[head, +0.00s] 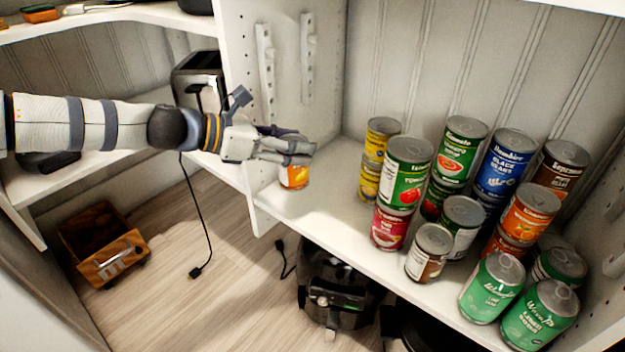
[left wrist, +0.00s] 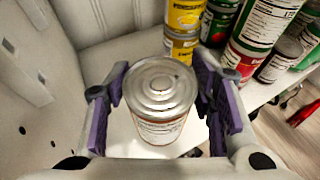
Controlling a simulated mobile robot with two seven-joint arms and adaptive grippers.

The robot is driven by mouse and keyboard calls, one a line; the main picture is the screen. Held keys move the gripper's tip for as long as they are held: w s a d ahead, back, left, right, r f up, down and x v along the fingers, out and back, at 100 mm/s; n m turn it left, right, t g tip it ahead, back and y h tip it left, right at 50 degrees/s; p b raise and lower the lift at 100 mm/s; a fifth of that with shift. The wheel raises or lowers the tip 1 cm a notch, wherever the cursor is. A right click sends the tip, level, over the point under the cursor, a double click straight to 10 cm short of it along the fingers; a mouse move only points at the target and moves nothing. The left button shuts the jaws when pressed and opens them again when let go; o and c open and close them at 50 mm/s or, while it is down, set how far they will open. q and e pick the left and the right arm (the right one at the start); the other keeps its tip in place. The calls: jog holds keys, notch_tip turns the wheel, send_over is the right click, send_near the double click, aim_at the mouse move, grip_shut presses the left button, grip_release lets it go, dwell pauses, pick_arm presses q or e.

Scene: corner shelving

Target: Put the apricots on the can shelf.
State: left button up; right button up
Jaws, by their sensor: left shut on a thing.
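The apricots can (head: 294,176), with an orange label, is in my left gripper (head: 287,148) at the left front of the can shelf (head: 320,222). In the left wrist view the can's silver lid (left wrist: 160,87) shows upright between the two purple-padded fingers of my left gripper (left wrist: 160,95). The left gripper is shut on the can. I cannot tell whether the can's base touches the shelf. My right gripper is not in view.
Yellow cans (head: 382,140) stand right of the held can. A green tomato can (head: 406,172), stacked on a red can (head: 390,228), and several others fill the shelf's right. A white upright panel (head: 295,75) bounds the left. Shelf room is clear between panel and cans.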

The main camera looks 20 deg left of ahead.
pick_arm(q)
jog(key=w+f, duration=0.1)
jog(key=w+d+f+b, duration=0.1)
jog(key=f, duration=0.1)
jog(key=shift+w+d+f, duration=0.2)
jog(key=shift+f, duration=0.05)
jog(key=f+b, duration=0.1)
jog(key=f, duration=0.1)
jog(key=f+b, duration=0.1)
jog(key=shift+w+d+f, duration=0.1)
jog(key=shift+w+f, duration=0.1)
jog(key=shift+f, duration=0.15)
jog(key=shift+r, duration=0.25)
jog(key=shift+f, duration=0.1)
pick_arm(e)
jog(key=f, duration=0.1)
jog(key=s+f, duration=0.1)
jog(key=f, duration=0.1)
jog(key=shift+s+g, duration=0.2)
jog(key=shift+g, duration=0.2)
pick_arm(q)
jog(key=o, duration=1.5)
jog(key=shift+f, duration=0.1)
jog(key=shift+c, duration=0.2)
